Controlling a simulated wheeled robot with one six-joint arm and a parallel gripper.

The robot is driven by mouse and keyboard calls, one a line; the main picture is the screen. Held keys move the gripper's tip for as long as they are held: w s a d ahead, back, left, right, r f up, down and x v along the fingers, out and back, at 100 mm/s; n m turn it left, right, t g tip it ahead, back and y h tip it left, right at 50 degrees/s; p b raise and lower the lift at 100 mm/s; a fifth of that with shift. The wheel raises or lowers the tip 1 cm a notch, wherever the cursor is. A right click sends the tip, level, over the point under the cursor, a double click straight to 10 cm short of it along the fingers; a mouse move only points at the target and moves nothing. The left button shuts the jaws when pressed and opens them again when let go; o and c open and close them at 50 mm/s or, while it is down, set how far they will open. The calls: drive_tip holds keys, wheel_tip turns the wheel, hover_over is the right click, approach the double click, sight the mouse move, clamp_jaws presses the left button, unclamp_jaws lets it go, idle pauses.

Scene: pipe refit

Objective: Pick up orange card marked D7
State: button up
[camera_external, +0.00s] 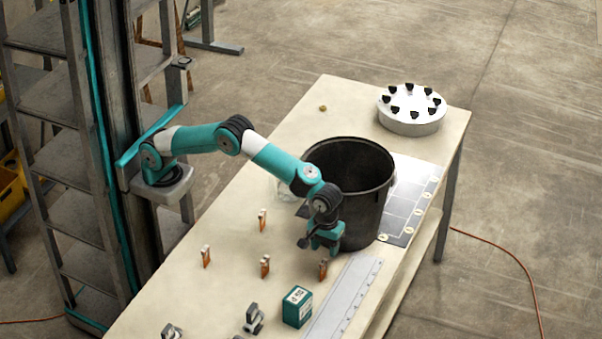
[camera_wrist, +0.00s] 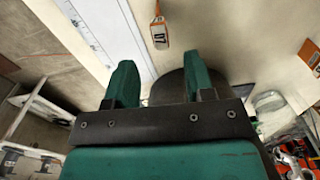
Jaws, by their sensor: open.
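The orange card marked D7 (camera_wrist: 159,34) shows at the top middle of the wrist view, in a pale clip or top piece. It appears to be the small upright orange card (camera_external: 323,270) just below my gripper in the external view; its marking is too small to read there. My gripper (camera_external: 322,250) is open and empty, beside the black bin and over the table. In the wrist view its two green fingers (camera_wrist: 158,68) stand apart, with the card beyond their tips and roughly between them. Whether fingers and card touch is unclear in the external view.
Other orange cards (camera_external: 265,267) stand to the left on the table (camera_external: 150,300); one (camera_wrist: 309,53) shows at the wrist view's right edge. The large black bin (camera_external: 352,180) is close behind my gripper. A grey strip (camera_external: 343,300) and green box (camera_external: 297,307) lie nearer the camera.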

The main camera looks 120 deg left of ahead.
sight(324, 261)
drive_tip(key=f+p, duration=0.1)
drive_tip(key=f, duration=0.7)
drive_tip(key=shift+d, duration=0.2)
clamp_jaws()
